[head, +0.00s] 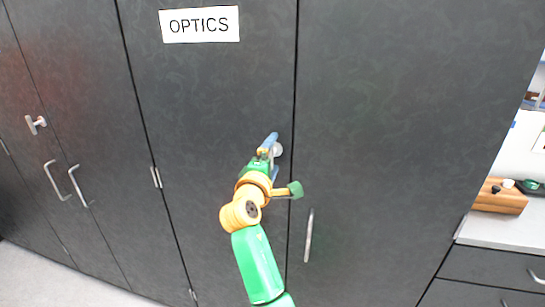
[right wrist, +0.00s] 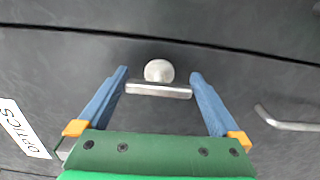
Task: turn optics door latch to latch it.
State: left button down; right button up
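The optics door (head: 200,100) is a dark cabinet door with a white OPTICS label (head: 200,24); the label also shows in the right wrist view (right wrist: 22,128). Its latch (head: 277,149) is a silver round knob with a bar, partly hidden behind my right gripper in the head view. In the right wrist view the latch (right wrist: 158,90) shows its bar lying across, parallel to the door seam. My right gripper (head: 270,143) is at the latch. Its blue fingers (right wrist: 160,90) are spread wide, one on each side of the bar, with gaps at both ends. My left gripper is out of view.
A door handle (head: 308,235) is on the neighbouring door, right of the seam; it also shows in the right wrist view (right wrist: 285,122). Another latch (head: 36,124) and two handles are on the left doors. A counter with a wooden block (head: 498,197) is at far right.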

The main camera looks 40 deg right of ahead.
jog(key=b+v, duration=0.2)
jog(key=v, duration=0.5)
